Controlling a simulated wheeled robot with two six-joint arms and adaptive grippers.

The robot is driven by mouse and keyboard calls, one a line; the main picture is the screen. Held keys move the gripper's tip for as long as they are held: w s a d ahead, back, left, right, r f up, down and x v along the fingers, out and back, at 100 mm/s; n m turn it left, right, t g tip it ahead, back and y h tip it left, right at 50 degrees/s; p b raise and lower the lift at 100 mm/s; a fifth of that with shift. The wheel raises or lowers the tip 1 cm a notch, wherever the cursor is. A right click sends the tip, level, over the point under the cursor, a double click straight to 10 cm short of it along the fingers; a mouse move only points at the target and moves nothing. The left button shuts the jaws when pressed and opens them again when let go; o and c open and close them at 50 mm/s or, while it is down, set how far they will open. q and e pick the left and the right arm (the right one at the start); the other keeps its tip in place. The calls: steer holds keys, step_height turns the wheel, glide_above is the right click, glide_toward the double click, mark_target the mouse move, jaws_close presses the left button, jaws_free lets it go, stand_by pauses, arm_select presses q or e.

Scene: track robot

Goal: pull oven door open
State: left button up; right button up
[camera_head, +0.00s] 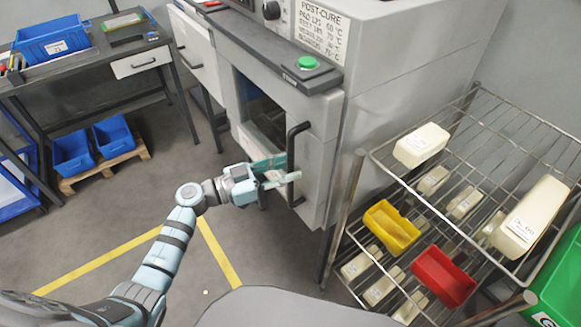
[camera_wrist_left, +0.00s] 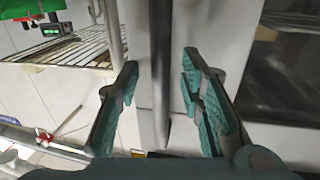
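The oven (camera_head: 390,80) is a large grey cabinet. Its door (camera_head: 312,165) has a dark window (camera_head: 262,115) and looks shut. A dark vertical bar handle (camera_head: 292,165) stands off the door's right side. My left gripper (camera_head: 280,170) is at the handle's height, with its teal fingers spread. In the left wrist view, the handle (camera_wrist_left: 160,80) runs upright between the two open fingers (camera_wrist_left: 160,105), with a gap on both sides. I cannot tell how deep the handle sits between them. My right gripper is not in view.
A wire rack (camera_head: 470,175) with pale blocks, a yellow bin (camera_head: 391,228) and a red bin (camera_head: 443,277) stands close right of the oven. A workbench (camera_head: 90,60) and blue crates (camera_head: 73,153) are at left. Yellow-lined floor (camera_head: 215,250) before the door is clear.

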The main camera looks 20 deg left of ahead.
arm_select(q)
steer(key=shift+w+d, duration=0.2)
steer(key=shift+d, duration=0.25)
steer(key=shift+w+d, duration=0.1)
steer(key=shift+w, duration=0.05)
steer(key=shift+w+f, duration=0.1)
steer(key=shift+c, duration=0.6)
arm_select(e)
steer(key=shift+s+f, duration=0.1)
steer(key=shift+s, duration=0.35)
arm_select(q)
jaws_close()
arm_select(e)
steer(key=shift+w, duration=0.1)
